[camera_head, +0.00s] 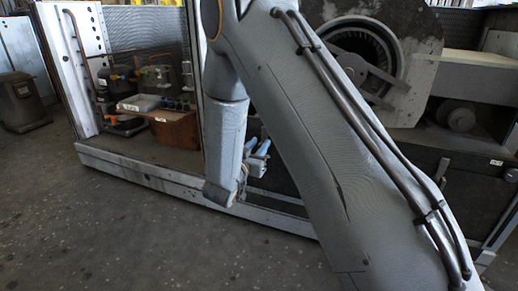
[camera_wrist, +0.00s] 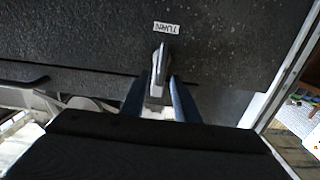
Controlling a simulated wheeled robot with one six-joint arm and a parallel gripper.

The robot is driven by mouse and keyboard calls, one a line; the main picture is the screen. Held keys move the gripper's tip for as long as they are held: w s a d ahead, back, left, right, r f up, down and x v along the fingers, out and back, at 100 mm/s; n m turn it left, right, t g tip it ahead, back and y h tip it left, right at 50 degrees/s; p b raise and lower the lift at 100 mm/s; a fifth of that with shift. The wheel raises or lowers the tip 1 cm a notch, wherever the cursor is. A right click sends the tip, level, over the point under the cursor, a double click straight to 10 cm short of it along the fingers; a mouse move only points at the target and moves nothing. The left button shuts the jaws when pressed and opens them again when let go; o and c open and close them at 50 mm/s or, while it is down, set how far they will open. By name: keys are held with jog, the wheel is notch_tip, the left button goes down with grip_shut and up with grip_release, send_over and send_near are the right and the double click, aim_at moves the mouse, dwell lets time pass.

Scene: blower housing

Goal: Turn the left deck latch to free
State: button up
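A grey latch handle (camera_wrist: 158,72) stands out from a dark speckled panel (camera_wrist: 225,60) in the wrist view. It runs up and down in the picture, just below a white label (camera_wrist: 166,28) reading "TURN" upside down. My gripper (camera_wrist: 158,92) is open, with one blue finger on each side of the handle. Small gaps show between the fingers and the handle, so I see no grip on it. In the head view my gripper (camera_head: 260,152) is low at the dark deck front, and my arm hides the latch there.
A blower wheel in its housing (camera_head: 362,58) is behind my arm. Another dark handle (camera_head: 441,170) is on the deck front at right. A compressor bay with a brown box (camera_head: 176,128) is at left. A pale frame edge (camera_wrist: 285,70) borders the panel. Open floor (camera_head: 110,235) lies in front.

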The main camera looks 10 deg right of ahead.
jog(key=shift+w+d, duration=0.3)
jog(key=shift+w, duration=0.1)
jog(key=shift+c, duration=0.3)
grip_shut()
